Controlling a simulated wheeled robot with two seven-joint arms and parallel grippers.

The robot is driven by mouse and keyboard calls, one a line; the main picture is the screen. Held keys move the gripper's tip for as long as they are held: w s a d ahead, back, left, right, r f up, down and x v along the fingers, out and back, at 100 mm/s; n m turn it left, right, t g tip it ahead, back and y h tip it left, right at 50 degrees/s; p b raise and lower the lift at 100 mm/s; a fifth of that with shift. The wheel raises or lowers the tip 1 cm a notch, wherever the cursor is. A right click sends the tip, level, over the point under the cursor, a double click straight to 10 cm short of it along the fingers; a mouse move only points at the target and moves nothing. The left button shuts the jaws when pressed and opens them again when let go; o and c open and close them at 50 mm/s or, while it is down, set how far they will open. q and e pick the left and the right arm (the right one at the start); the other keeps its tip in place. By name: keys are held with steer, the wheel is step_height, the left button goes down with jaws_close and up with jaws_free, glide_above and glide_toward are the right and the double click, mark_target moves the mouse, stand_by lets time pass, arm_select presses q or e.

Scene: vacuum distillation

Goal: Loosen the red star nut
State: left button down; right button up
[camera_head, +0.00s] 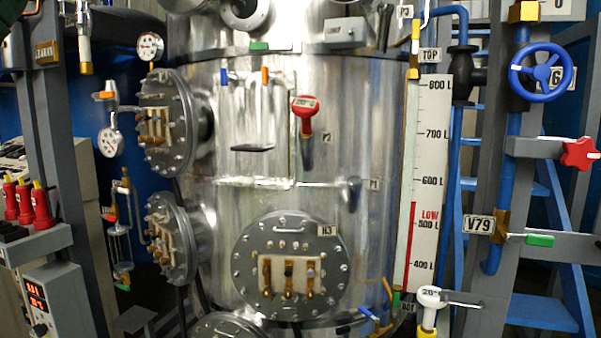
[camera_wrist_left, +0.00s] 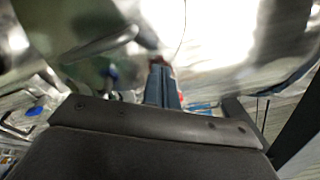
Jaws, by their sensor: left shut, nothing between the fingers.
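The red star nut (camera_head: 579,153) is at the right edge of the head view, on the end of a grey bar below the blue handwheel. No gripper shows clearly in the head view. In the left wrist view my left gripper (camera_wrist_left: 160,66) points up the picture with its two bluish fingers together and nothing between them. A small patch of red shows beside the fingers there; I cannot tell what it belongs to. Bright blurred metal lies beyond the fingertips. My right gripper is in neither view.
The large steel vessel (camera_head: 240,120) fills the middle, with bolted flanges on its left and front. A level scale (camera_head: 430,150) stands to its right. A blue handwheel (camera_head: 541,72) and a grey bar with a green end (camera_head: 540,240) are near the nut. A blue ladder (camera_head: 540,310) stands behind.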

arm_select(q)
steer(key=b+v, duration=0.3)
steer(key=v, duration=0.3)
stand_by(0.4)
